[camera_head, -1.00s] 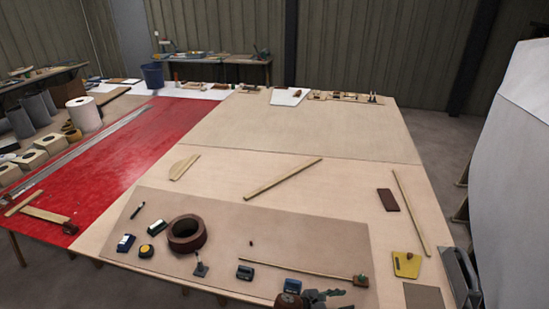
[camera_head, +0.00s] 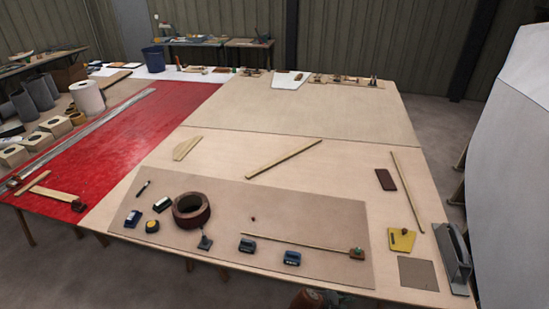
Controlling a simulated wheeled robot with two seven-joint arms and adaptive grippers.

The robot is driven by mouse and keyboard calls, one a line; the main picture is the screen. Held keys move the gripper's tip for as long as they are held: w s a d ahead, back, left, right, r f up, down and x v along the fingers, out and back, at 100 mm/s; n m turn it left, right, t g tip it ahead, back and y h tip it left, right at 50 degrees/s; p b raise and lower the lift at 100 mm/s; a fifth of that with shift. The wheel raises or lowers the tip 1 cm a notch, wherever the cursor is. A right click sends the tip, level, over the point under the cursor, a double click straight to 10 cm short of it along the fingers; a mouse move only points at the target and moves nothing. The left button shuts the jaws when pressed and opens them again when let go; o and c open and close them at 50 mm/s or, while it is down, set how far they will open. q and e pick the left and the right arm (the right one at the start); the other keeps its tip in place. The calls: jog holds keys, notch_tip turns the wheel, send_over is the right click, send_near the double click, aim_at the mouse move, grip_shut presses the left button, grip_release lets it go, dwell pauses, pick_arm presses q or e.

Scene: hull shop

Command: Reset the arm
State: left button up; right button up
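The task names only my arm. Neither of my grippers can be made out now. At the bottom edge, just in front of the workbench (camera_head: 150,185), a dark brown rounded thing (camera_head: 306,299) is cut off by the frame. I cannot tell what it is or whether a gripper is at it.
On a tan mat (camera_head: 310,215) lie a brown tape roll (camera_head: 192,210), several small blue and black tools and a thin stick (camera_head: 300,244). The table's far middle is clear.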

jog(key=s+d+f+m+y, duration=0.25)
jog(key=s+m, duration=0.25)
jog(key=s, duration=0.3)
jog(key=s+d+f+m+y, duration=0.1)
jog(key=s+d+m+y, duration=0.2)
jog(key=s, duration=0.4)
jog(key=s+r+m+t+y, duration=0.1)
jog(key=s+r+m+y, duration=0.3)
jog(key=s+r+m, duration=0.55)
jog(key=s+a+f+n+b, duration=0.1)
jog(key=s+f, duration=0.1)
jog(key=f, duration=1.4)
jog(key=s+f+n, duration=0.1)
jog(key=s+f, duration=0.1)
jog(key=f, duration=1.3)
jog(key=s+f+g+b, duration=0.1)
jog(key=s+f+g, duration=0.1)
jog(key=s+f, duration=1.6)
jog(key=shift+s+b, duration=0.3)
jog(key=shift+s, duration=0.2)
